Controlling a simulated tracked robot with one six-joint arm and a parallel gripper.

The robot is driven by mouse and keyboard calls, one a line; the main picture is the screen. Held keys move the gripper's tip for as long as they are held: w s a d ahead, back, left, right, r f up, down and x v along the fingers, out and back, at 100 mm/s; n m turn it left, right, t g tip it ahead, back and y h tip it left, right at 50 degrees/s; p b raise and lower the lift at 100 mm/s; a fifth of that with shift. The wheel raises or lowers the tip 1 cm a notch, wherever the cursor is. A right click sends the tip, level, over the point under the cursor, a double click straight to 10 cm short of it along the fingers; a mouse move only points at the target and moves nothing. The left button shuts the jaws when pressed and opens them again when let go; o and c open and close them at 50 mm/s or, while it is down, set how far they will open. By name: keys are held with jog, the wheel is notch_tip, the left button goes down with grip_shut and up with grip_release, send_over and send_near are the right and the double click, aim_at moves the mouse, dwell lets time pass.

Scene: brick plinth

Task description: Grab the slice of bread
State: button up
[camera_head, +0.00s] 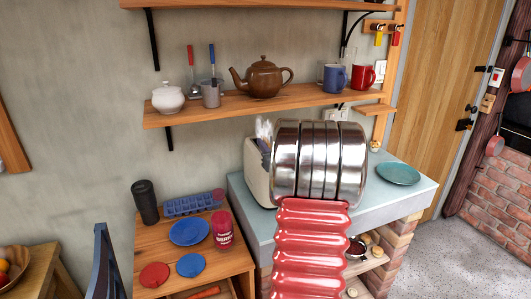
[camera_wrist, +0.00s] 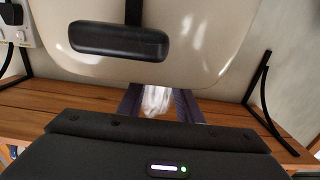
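A cream toaster (camera_head: 257,172) stands on the blue-grey counter. A pale, streaky thing (camera_head: 264,130) shows at its top, beside my arm; I cannot tell if it is the slice of bread. In the wrist view, which looks upside down, the toaster's cream side (camera_wrist: 215,30) fills the top, with its black lever (camera_wrist: 118,40). My gripper (camera_wrist: 157,90) is close to the toaster's top, with its two dark fingers apart. A pale, streaky thing (camera_wrist: 157,104) shows between the fingers; contact is unclear.
A wooden shelf (camera_head: 195,114) above holds a brown teapot (camera_head: 262,78), a blue mug (camera_head: 335,78), a red mug (camera_head: 363,77) and a white pot (camera_head: 168,98). A teal plate (camera_head: 398,174) lies on the counter's right. A side table (camera_head: 222,272) with a red jar (camera_head: 222,232) stands left.

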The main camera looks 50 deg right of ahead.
aim_at(265, 138)
jog(key=shift+x, duration=1.9)
jog(key=shift+d, duration=0.1)
jog(key=shift+c, duration=0.3)
grip_shut()
